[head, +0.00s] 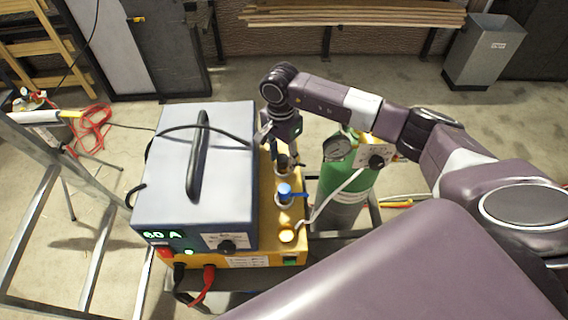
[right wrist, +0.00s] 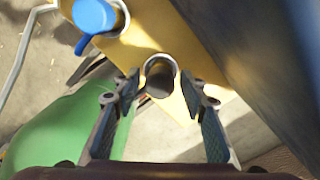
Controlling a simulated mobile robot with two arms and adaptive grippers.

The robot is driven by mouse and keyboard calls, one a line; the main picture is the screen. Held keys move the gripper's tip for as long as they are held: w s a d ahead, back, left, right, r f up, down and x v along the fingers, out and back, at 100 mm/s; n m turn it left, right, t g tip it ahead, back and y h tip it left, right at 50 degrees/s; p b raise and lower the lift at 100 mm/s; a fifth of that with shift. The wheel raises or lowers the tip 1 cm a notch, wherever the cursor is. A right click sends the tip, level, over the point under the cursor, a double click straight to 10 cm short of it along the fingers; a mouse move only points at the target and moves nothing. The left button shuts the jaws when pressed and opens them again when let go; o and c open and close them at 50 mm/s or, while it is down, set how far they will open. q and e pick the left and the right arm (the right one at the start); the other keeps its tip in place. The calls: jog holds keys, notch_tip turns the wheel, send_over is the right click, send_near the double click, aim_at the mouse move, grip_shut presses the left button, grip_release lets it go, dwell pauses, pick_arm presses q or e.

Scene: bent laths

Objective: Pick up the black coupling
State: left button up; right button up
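The black coupling (right wrist: 159,78) sits in a pale ring on the yellow panel, just beyond and between my right fingertips in the right wrist view. In the head view it is a small dark shape (head: 284,163) below my right gripper (head: 279,138), partly hidden by it. My right gripper (right wrist: 162,90) points down at it with its fingers apart, one on each side. I see no contact, and the exact height gap cannot be told. My left gripper is not in view.
The grey welder box (head: 225,115) is close on the left. A green cylinder (head: 345,185) with gauge and hose stands close on the right.

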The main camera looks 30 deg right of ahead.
grip_shut()
jog(key=shift+r, duration=0.2)
